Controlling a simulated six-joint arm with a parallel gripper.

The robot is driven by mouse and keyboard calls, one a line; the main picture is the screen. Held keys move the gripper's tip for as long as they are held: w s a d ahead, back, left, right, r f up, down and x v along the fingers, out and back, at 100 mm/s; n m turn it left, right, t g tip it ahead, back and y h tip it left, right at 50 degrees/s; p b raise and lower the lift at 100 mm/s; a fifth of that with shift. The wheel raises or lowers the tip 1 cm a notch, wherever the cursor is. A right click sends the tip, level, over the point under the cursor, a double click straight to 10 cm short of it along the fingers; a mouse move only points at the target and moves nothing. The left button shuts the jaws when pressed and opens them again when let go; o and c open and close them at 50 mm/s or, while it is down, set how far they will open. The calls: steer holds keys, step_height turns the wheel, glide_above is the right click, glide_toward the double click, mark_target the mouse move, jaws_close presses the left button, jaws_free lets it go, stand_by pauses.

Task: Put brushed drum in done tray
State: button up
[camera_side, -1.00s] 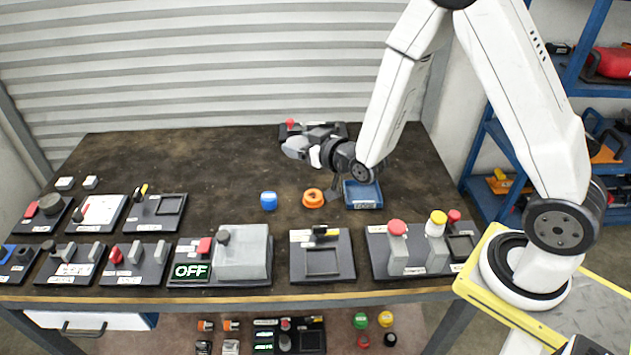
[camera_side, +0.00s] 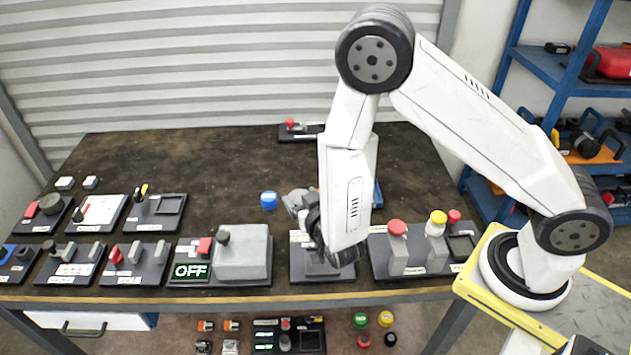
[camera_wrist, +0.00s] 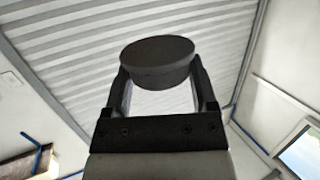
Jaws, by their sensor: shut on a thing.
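My gripper (camera_wrist: 158,78) is shut on a dark grey round drum (camera_wrist: 157,60), with one finger on each side of it in the wrist view. In the side view my gripper (camera_side: 298,201) is above the right middle of the bench and points to the back left; the drum is hard to make out there. The blue tray (camera_side: 378,195), likely the done tray, is mostly hidden behind my arm, with only a blue edge showing to the right of my gripper. I cannot tell whether the drum is brushed.
A blue cap (camera_side: 269,200) stands just left of my gripper. A station (camera_side: 297,270) lies below my wrist. Right of it is a panel with red and yellow knobs (camera_side: 437,223); left is a grey box (camera_side: 242,252) beside an OFF display. The back left bench is clear.

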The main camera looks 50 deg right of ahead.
steer(key=s+a+f+m+g+h, duration=0.1)
steer(key=s+f+m+h, duration=0.1)
steer(key=s, duration=0.5)
steer(key=shift+s+a+f+m+g+h, duration=0.2)
steer(key=shift+f+m+g+h, duration=0.15)
steer(key=shift+f+h, duration=0.25)
steer(key=shift+f, duration=0.1)
glide_above(323, 265)
steer(key=shift+f, duration=2.85)
steer(key=shift+f, duration=1.85)
steer(key=shift+f, duration=0.15)
steer(key=o, duration=1.2)
steer(key=shift+c, duration=0.2)
